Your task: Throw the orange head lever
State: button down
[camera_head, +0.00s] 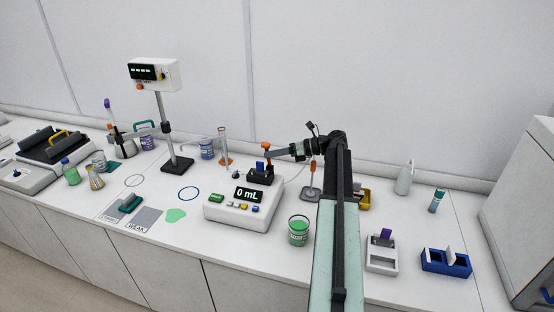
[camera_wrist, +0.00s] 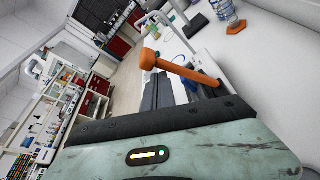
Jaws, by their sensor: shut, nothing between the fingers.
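The orange head lever (camera_head: 267,146) stands up on top of the white dosing unit (camera_head: 243,211), whose display reads 0 mL. In the wrist view the lever (camera_wrist: 195,73) is a round-knobbed orange bar crossing in front of my dark fingers. My gripper (camera_head: 273,154) is shut and empty, reaching in from the right beside the lever. Its fingers also show in the wrist view (camera_wrist: 165,90), partly behind the lever. I cannot tell whether they touch it.
A beaker of green liquid (camera_head: 298,231) stands right of the dosing unit, close to my arm. A stand with a display box (camera_head: 153,75) rises behind left. A blue rack (camera_head: 446,262) and a white holder (camera_head: 382,254) lie to the right. The front left bench has mats.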

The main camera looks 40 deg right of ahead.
jog(key=shift+w+d+r, duration=0.2)
jog(key=shift+d+r, duration=0.05)
jog(key=shift+d, duration=0.2)
jog(key=shift+w+d+r, duration=0.2)
jog(key=shift+d, duration=0.25)
jog(key=w+d, duration=0.1)
jog(key=w+d+p, duration=0.1)
jog(key=d, duration=0.1)
jog(key=shift+w+r, duration=0.2)
jog(key=shift+r, duration=0.1)
jog(key=shift+w+d+r, duration=0.1)
jog(key=shift+d, duration=0.1)
